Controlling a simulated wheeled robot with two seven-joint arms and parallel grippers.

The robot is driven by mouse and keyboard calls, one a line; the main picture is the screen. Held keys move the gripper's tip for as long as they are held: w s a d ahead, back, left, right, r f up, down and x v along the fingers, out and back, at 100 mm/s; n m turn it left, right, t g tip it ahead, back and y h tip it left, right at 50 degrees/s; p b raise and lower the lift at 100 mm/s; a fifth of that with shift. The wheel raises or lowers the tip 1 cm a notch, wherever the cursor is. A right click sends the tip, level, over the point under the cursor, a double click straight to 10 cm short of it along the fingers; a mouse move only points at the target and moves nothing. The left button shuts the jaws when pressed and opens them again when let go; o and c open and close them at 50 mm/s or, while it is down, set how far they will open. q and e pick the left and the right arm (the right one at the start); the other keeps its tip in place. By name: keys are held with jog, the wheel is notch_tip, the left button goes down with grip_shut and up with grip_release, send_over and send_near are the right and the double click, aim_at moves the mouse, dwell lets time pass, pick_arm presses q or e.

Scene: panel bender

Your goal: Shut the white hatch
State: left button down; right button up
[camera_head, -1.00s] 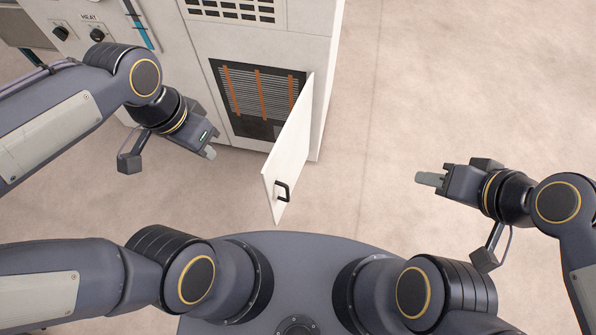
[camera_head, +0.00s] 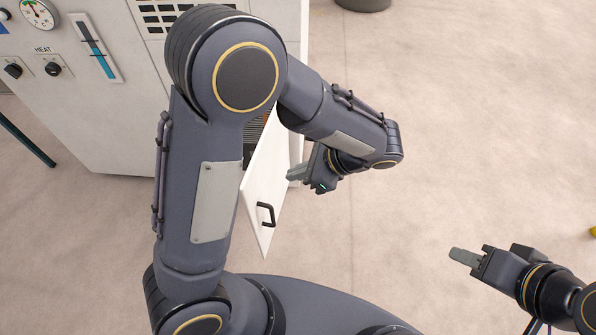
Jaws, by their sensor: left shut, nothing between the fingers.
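The white hatch (camera_head: 262,185) stands open, swung out from the white cabinet, with its handled face turned to the right. Its black handle (camera_head: 266,215) is near the free edge. My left gripper (camera_head: 295,175) is shut and empty, just right of the hatch on the handle side, above the handle in the picture. Its fingertips point left at the face and are very close; I cannot tell if they touch. My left arm hides most of the opening behind the hatch. My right gripper (camera_head: 464,257) is well away to the lower right, with its fingers seen edge-on.
The cabinet (camera_head: 115,125) carries a gauge (camera_head: 38,12), heat knobs (camera_head: 53,69) and a blue strip (camera_head: 97,48). A dark round object (camera_head: 363,3) stands on the floor at the top. The floor to the right is largely clear.

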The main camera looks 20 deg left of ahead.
aim_at(250, 180)
pick_arm(q)
jog(key=x, duration=0.3)
jog(key=a+r+b+x, duration=0.1)
jog(key=x, duration=0.5)
jog(key=shift+s+a+r+b, duration=0.15)
jog(key=shift+r+b, duration=0.15)
jog(key=shift+a, duration=0.55)
